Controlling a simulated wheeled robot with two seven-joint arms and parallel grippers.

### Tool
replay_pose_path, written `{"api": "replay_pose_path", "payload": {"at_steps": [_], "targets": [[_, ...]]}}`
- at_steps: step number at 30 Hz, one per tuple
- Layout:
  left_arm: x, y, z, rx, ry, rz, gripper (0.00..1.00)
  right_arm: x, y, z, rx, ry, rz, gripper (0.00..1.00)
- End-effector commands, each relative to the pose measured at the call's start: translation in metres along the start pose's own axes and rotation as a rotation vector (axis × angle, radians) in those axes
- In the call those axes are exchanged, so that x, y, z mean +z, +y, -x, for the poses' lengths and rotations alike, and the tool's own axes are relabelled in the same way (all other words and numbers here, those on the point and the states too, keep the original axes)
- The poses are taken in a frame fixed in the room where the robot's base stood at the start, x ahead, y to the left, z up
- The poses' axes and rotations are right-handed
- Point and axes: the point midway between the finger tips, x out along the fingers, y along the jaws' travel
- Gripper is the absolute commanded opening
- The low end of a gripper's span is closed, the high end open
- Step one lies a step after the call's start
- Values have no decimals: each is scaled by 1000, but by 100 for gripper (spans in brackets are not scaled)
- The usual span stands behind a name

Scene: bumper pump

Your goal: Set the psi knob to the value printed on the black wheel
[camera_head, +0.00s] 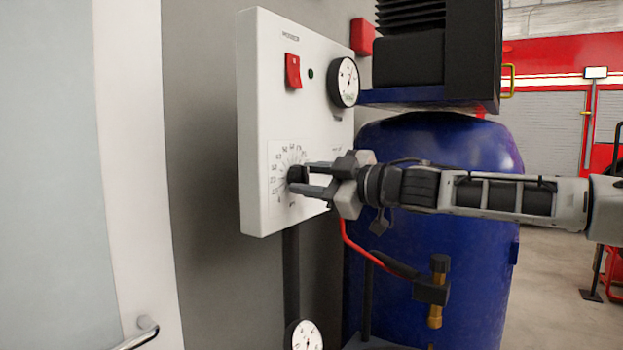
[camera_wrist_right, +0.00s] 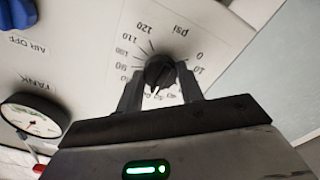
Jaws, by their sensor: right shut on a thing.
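The black psi knob (camera_head: 297,175) sits on a printed dial on the lower part of the white control panel (camera_head: 265,100). My right gripper (camera_head: 307,178) reaches in from the right and is shut on the knob. In the right wrist view the knob (camera_wrist_right: 160,72) is between the two fingers (camera_wrist_right: 160,88). Around it the psi dial (camera_wrist_right: 182,40) shows printed numbers from 0 to 120, some hidden by the fingers. The knob's exact pointing is unclear. No black wheel with a printed value shows. My left gripper is not in view.
The panel also bears a red switch (camera_head: 292,71) and a round gauge (camera_head: 344,82). A blue tank (camera_head: 440,260) stands behind my right arm. A hose with a brass fitting (camera_head: 437,300) hangs below the arm. A white door (camera_head: 60,180) is at left.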

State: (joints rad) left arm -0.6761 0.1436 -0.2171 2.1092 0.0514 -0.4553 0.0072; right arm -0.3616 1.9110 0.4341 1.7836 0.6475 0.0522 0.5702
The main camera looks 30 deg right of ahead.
Motion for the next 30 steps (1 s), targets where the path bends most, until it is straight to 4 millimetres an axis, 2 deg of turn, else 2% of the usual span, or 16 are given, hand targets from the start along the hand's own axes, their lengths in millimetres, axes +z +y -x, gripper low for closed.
{"api": "replay_pose_path", "payload": {"at_steps": [11,12,13,14,23,30], "targets": [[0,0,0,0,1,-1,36,-1,0,0,-1,3,-1,14],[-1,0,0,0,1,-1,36,-1,0,0,-1,2,-1,48],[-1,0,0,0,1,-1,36,-1,0,0,-1,2,-1,57],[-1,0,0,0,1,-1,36,-1,0,0,-1,2,-1,59],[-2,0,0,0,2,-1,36,-1,1,1,1,1,0,59],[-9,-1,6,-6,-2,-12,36,-3,5,16,5,1,3,59]]}}
